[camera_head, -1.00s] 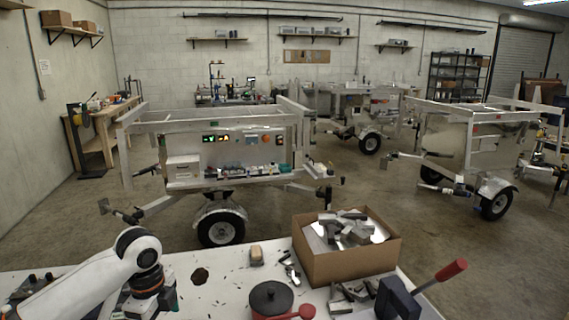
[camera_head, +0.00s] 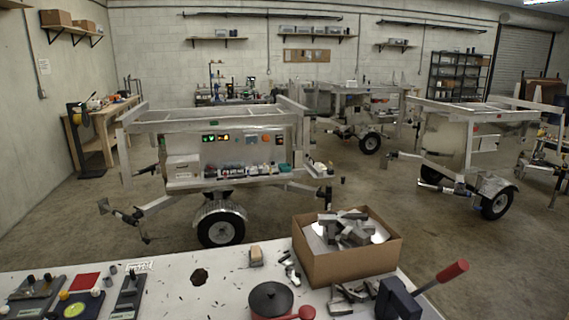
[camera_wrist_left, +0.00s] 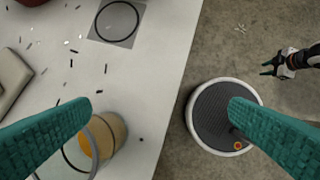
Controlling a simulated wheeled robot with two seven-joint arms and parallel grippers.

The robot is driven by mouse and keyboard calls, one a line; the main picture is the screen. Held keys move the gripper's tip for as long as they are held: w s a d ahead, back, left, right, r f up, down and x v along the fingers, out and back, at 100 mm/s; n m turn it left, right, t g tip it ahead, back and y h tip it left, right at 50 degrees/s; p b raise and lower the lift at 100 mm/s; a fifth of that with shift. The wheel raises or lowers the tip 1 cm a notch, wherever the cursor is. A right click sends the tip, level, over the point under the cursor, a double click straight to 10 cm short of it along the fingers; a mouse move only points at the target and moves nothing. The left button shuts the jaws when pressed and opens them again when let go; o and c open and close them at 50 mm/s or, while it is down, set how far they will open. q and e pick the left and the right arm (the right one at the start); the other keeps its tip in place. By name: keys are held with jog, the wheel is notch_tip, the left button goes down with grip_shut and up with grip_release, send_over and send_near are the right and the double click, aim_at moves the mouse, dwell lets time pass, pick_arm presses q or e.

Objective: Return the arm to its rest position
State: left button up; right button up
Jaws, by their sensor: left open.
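My left gripper (camera_wrist_left: 160,108) shows in the left wrist view, with its two teal fingers wide apart and nothing between them. It is over the edge of the white table (camera_wrist_left: 150,75), with part of the floor below. My right gripper (camera_wrist_left: 278,64) shows small at the right of that view, above the floor, with its teal fingers apart and empty. Neither arm shows in the head view. A round, dark-topped part of my own base (camera_wrist_left: 222,118) lies below, partly behind a finger.
The table also bears a cardboard box (camera_head: 345,267) of metal pieces, a dark-lidded red pot (camera_head: 270,297), a red-handled tool (camera_head: 451,271) and small panels (camera_head: 75,306). Trailers (camera_head: 240,150) stand beyond.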

pick_arm(q)
jog(key=s+a+f+n+t+y, duration=0.1)
jog(key=s+a+n, duration=0.3)
jog(key=s+n, duration=0.15)
jog(key=s+a+n+y, duration=0.1)
jog(key=s+a+n, duration=0.3)
jog(key=s, duration=0.3)
notch_tip(320, 180, down, 30)
jog(key=g+b, duration=0.1)
jog(key=b, duration=0.4)
jog(key=s+a+f+b, duration=0.1)
jog(key=s+f+b, duration=0.1)
jog(key=s+f, duration=0.7)
jog(key=s+a+f+g+b, duration=0.1)
jog(key=s+f+b, duration=0.2)
jog(key=s+f, duration=0.5)
notch_tip(320, 180, down, 6)
jog(key=shift+s+a+r+g+y, duration=0.15)
jog(key=shift+s+a+g+y, duration=0.15)
jog(key=shift+s+a+y, duration=0.1)
